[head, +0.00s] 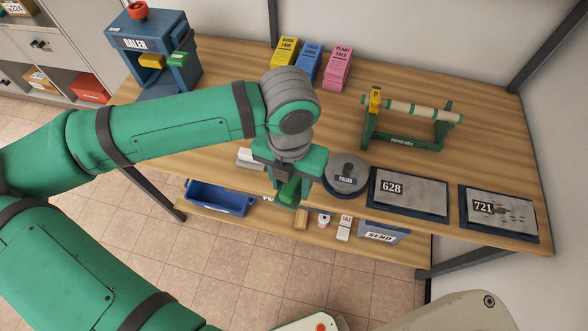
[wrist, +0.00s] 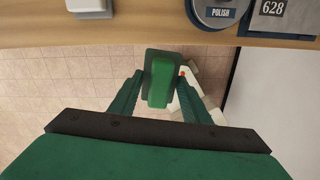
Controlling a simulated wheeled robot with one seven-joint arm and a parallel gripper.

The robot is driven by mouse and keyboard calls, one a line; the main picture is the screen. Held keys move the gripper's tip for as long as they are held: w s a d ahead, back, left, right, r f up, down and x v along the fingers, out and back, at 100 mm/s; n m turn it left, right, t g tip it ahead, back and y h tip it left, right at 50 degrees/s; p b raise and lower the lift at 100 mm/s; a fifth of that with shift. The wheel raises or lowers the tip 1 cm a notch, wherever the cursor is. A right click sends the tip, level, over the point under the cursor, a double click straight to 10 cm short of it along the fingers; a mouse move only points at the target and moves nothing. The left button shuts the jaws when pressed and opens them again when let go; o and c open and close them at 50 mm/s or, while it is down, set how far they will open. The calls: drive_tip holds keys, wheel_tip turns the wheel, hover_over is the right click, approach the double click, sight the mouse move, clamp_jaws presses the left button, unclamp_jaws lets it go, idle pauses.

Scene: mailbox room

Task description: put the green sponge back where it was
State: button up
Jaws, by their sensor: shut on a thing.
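The green sponge (head: 289,190) is held by my gripper (head: 288,182) just off the table's front edge, above the level of the lower shelf. In the wrist view the sponge (wrist: 160,78) stands out between the two green fingers of my gripper (wrist: 160,92), with tiled floor behind it. The gripper is shut on it. In the head view the hand and wrist hide part of the sponge and the table edge behind it. The pictures do not show where the sponge was before.
The wooden table (head: 235,88) holds a round polish tin (head: 347,178), slabs marked 628 (head: 425,205) and 721 (head: 512,222), a paper roll stand (head: 410,140), and a white object (head: 250,163). Below are a blue bin (head: 215,200) and a SEND box (head: 383,233).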

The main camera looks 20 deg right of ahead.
drive_tip(key=shift+s+a+r+n, duration=0.3)
drive_tip(key=shift+s+a+n, duration=0.15)
drive_tip(key=shift+s+n, duration=0.25)
drive_tip(key=w+d+f, duration=0.1)
drive_tip(key=w+f, duration=0.2)
drive_tip(key=w, duration=0.1)
drive_tip(key=w+d+f, duration=0.2)
drive_tip(key=w+f, duration=0.1)
drive_tip(key=w, duration=0.1)
drive_tip(key=w+d+f, duration=0.2)
drive_tip(key=w+f, duration=0.1)
drive_tip(key=w, duration=0.1)
drive_tip(key=shift+w+d+f, duration=0.1)
drive_tip(key=shift+w+f, duration=0.1)
drive_tip(key=shift+f, duration=0.05)
drive_tip(key=shift+w+f, duration=0.15)
drive_tip(key=shift+f, duration=1.6)
drive_tip(key=shift+f, duration=0.15)
drive_tip(key=o, duration=1)
